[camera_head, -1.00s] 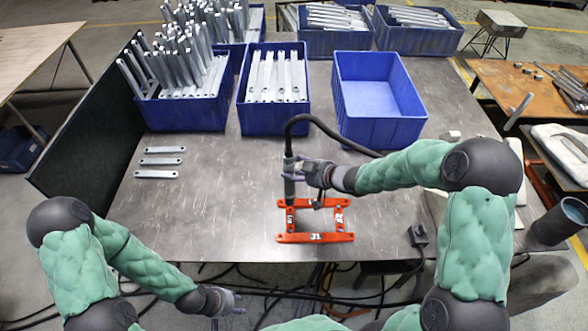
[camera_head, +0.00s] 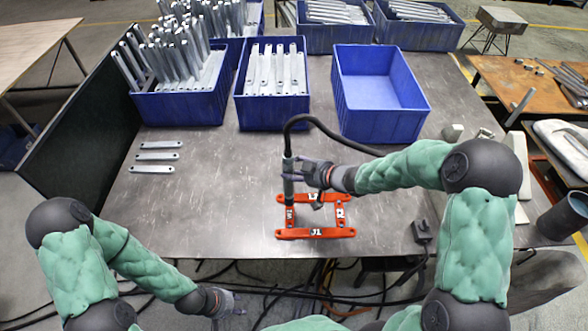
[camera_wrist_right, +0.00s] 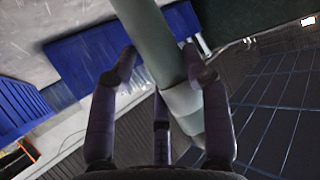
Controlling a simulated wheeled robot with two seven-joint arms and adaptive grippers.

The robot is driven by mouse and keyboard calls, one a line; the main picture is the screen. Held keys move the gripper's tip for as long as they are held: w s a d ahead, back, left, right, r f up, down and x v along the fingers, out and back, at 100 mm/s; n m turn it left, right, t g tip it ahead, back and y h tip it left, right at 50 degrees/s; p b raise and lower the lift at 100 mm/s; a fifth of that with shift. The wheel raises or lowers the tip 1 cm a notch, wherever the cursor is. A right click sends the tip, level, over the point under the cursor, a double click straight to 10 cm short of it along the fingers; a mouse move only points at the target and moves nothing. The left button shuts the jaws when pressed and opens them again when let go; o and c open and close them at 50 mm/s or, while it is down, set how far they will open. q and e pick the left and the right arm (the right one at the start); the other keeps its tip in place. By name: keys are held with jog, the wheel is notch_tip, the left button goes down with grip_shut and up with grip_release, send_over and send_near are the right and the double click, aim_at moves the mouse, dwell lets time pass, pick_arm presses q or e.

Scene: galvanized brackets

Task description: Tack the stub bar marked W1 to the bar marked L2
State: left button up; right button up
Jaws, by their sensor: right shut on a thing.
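The orange-red frame lies flat near the table's front edge. Its front bar (camera_head: 300,234) reads J1. A short stub bar (camera_head: 290,222) on the left and another short bar (camera_head: 340,214) on the right join it to a far bar (camera_head: 328,197). The far bar's label looks like L2; the side labels are too small to read surely. My right gripper (camera_head: 312,172) is shut on a grey torch (camera_head: 289,168), also in the right wrist view (camera_wrist_right: 155,45). The torch points down at the left stub bar's far end; contact cannot be told. My left gripper (camera_head: 228,302) hangs before the table edge.
Three loose galvanized bars (camera_head: 157,156) lie at the table's left. Blue bins with brackets (camera_head: 272,115) and an empty blue bin (camera_head: 384,125) stand behind. A black cable (camera_head: 330,130) arcs from the torch. The table middle left of the frame is clear.

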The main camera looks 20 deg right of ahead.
jog(key=shift+f, duration=0.25)
dwell(0.3)
dwell(0.9)
jog(key=shift+f, duration=0.15)
dwell(1.0)
jog(key=shift+s, duration=0.1)
notch_tip(320, 180, up, 5)
jog(key=p, duration=0.5)
